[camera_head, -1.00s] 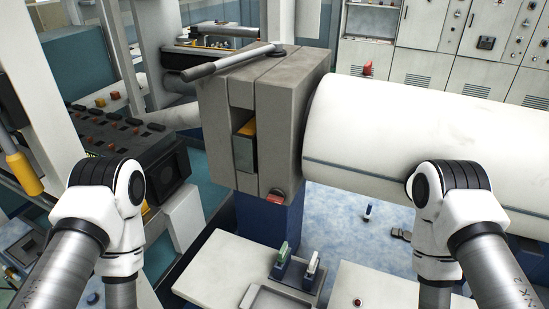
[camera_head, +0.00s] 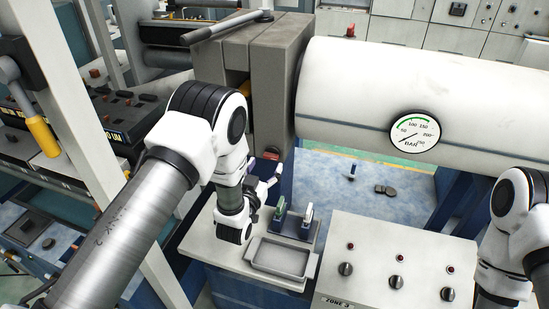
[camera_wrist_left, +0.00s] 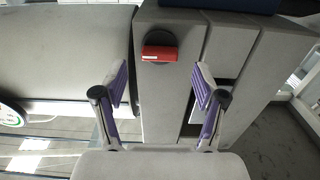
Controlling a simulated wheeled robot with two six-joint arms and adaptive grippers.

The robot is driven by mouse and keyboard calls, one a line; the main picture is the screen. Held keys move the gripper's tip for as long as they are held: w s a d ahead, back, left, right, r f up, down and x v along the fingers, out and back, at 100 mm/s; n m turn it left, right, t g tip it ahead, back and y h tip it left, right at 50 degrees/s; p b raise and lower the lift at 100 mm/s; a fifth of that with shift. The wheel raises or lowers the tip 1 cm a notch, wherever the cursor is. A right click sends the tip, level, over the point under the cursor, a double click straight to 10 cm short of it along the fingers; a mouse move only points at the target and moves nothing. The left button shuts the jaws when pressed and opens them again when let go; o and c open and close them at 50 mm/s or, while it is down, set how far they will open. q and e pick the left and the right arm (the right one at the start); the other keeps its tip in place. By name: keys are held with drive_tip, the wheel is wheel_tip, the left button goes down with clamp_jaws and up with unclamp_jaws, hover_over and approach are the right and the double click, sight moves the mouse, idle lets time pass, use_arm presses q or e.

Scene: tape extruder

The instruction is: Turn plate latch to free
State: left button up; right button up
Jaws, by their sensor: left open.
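The plate latch is a red knob on a dark round base, set in the face of the grey plate block (camera_head: 285,85). In the left wrist view the latch (camera_wrist_left: 160,53) lies beyond my open fingers, roughly midway between them, with its red bar about level across the picture. My left gripper (camera_wrist_left: 162,80) is open and empty, with purple pads facing each other, apart from the latch. In the head view my left gripper (camera_head: 274,168) is below the block's lower front, and the latch is small and partly hidden there. My right gripper is out of view; only its arm shows.
A long white barrel (camera_head: 370,85) with a pressure gauge (camera_head: 415,131) runs right from the block. Below are a grey tray (camera_head: 280,258), small upright tools (camera_head: 306,219) and a knob panel (camera_head: 395,265). A grey lever (camera_head: 225,27) lies atop the block.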

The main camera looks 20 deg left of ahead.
sight(270, 157)
use_arm(q)
drive_tip(key=w, duration=0.3)
drive_tip(key=shift+w+d+r+p, duration=0.15)
drive_tip(key=shift+r+p, duration=0.15)
drive_tip(key=shift+p, duration=0.1)
drive_tip(key=shift+w+f, duration=0.25)
drive_tip(key=shift+w, duration=0.05)
drive_tip(key=c, duration=1.1)
